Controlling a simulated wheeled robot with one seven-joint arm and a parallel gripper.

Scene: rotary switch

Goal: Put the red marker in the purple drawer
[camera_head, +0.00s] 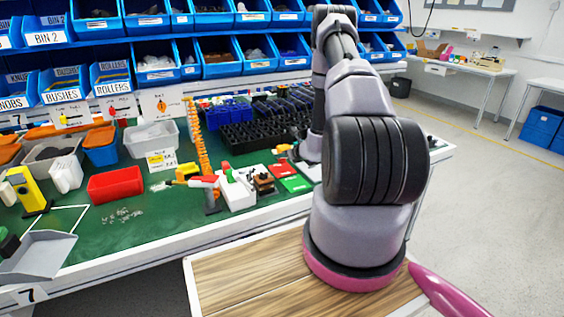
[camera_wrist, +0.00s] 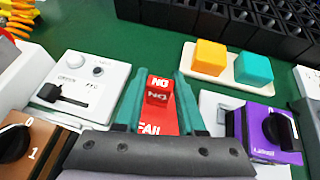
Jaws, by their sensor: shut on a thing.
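My gripper (camera_wrist: 161,82) has two teal fingers, shut on a small red block (camera_wrist: 158,90) marked "NO" in the wrist view. This block is the only red marker-like thing between the fingers. A red card (camera_wrist: 150,127) reading "FAIL" lies below it; I cannot tell whether the block touches the card. A purple box (camera_wrist: 262,148) with a black rotary knob (camera_wrist: 279,130) stands at the right, apart from my gripper. I cannot make out a drawer opening in it. In the head view my own arm hides my gripper and the purple box.
A white slider box (camera_wrist: 85,83) and a brown knob box (camera_wrist: 28,140) stand left. A white tray (camera_wrist: 218,79) with yellow and teal cubes stands behind, right of the block. Black bins (camera_wrist: 215,20) line the back.

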